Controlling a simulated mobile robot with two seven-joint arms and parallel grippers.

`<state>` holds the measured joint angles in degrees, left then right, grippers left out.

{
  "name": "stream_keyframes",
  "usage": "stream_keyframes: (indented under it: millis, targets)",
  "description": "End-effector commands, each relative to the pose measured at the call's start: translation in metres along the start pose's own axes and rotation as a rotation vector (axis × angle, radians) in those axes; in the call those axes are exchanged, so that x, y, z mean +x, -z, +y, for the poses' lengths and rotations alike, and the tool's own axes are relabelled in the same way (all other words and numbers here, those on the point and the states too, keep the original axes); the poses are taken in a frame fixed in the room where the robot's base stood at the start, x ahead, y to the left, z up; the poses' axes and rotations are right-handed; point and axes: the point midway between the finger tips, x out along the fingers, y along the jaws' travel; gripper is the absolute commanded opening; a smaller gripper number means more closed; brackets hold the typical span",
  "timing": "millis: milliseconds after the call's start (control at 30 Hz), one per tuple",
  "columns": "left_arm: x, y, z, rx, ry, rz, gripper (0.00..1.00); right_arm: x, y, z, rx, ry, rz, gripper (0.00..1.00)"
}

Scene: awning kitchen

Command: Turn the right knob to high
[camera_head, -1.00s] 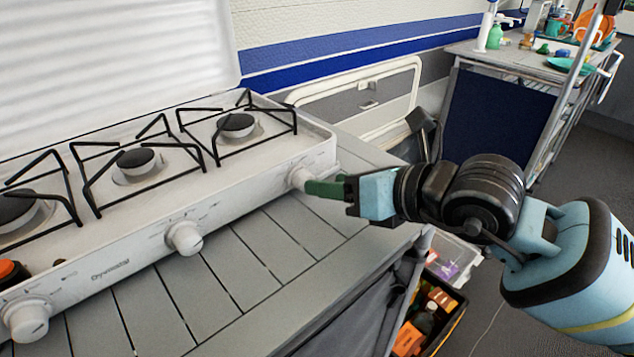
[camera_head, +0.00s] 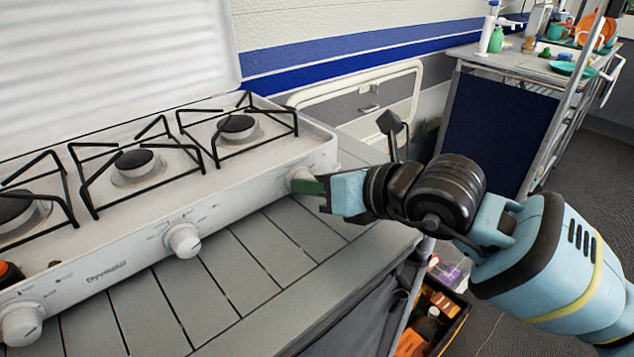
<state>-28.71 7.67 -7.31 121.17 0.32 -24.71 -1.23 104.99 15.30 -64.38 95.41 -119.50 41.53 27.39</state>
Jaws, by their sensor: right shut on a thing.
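The white stove (camera_head: 105,268) has three white knobs along its sloped front. The right knob (camera_head: 297,175) is at the stove's right end, partly hidden by my gripper's green fingertips. My right gripper (camera_head: 309,186) comes in from the right and is shut on the right knob. The knob's markings and angle are too hidden to read. The middle knob (camera_head: 183,240) and the left knob (camera_head: 22,323) are clear of the gripper. My left gripper is not in view.
A grey slatted counter (camera_head: 205,300) runs in front of the stove. Black pan grates (camera_head: 237,125) stand over the burners. A crate (camera_head: 432,322) of goods sits on the floor at lower right. A side table (camera_head: 500,62) with dishes stands behind my arm.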

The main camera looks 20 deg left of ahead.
Motion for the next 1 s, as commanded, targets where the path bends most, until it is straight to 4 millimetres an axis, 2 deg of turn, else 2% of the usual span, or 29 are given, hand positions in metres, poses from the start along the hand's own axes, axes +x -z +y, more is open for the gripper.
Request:
stream_keyframes:
  millis: [267,467,700,1000]
  targets:
    - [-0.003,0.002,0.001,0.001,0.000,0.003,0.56,0.000,0.000,0.001,-0.024,0.010,0.002,0.06]
    - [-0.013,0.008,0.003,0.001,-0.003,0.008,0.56,-0.001,-0.002,0.003,-0.106,0.045,0.004,0.06]
    - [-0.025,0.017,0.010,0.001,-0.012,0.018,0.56,-0.001,-0.001,0.005,-0.284,0.120,0.010,0.06]
    - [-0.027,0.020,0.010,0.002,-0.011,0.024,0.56,0.001,0.002,0.006,-0.528,0.224,0.018,0.06]
